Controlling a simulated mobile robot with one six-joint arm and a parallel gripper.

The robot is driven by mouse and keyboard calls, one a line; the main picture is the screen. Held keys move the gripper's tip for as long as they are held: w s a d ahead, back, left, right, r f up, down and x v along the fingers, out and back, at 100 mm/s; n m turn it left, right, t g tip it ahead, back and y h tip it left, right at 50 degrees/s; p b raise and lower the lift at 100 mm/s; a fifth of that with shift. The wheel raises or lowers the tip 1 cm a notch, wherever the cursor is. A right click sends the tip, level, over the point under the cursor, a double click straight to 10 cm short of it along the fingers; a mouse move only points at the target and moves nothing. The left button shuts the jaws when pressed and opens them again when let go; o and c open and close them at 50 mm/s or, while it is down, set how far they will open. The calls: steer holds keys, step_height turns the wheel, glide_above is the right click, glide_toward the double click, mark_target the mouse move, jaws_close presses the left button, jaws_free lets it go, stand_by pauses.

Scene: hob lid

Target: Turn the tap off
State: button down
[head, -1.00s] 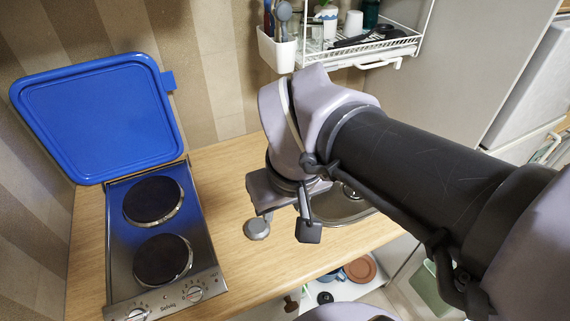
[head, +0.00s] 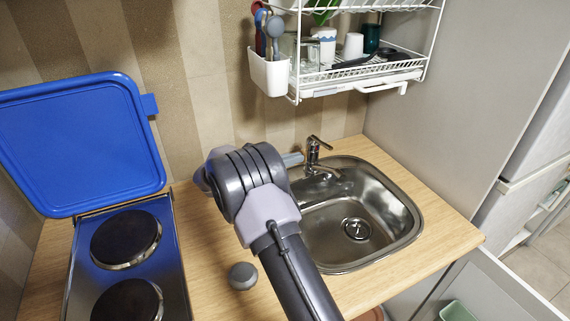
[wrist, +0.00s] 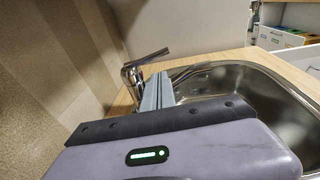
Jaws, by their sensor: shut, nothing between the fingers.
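The chrome tap (head: 313,153) stands at the back left rim of the sink (head: 341,262). Its lever (head: 322,143) slants up and to the right in both views; the lever also shows in the wrist view (wrist: 152,56). The spout reaches out over the basin. I cannot make out any running water. My gripper (head: 294,159) is shut and empty, its fingers pointing at the tap from the left. In the wrist view the shut fingers (wrist: 157,92) show just right of the tap body (wrist: 131,78). I cannot tell whether they touch it.
A white dish rack (head: 365,72) with cups hangs above the sink, with a utensil holder (head: 270,74) at its left. The hob (head: 125,255) with its raised blue lid (head: 80,145) is at the left. A round grey knob-like object (head: 242,276) lies on the worktop.

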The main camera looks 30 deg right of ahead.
mark_target(328, 146)
steer(key=d+b, duration=0.2)
steer(key=d, duration=0.5)
steer(key=shift+w+d+r, duration=0.15)
steer(key=shift+d+r, duration=0.05)
steer(key=shift+d, duration=0.2)
steer(key=shift+d+n+t, duration=0.35)
steer(key=shift+n+t, duration=0.15)
steer(key=shift+t, duration=0.3)
steer(key=shift+s+d+p, duration=0.25)
steer(key=shift+d+p, duration=0.05)
steer(key=shift+d, duration=0.2)
steer(key=shift+s+d+p, duration=0.2)
steer(key=shift+d+p, duration=0.1)
steer(key=shift+d, duration=0.2)
steer(key=shift+d+p, duration=0.3)
steer(key=shift+d, duration=0.45)
steer(key=shift+f, duration=0.1)
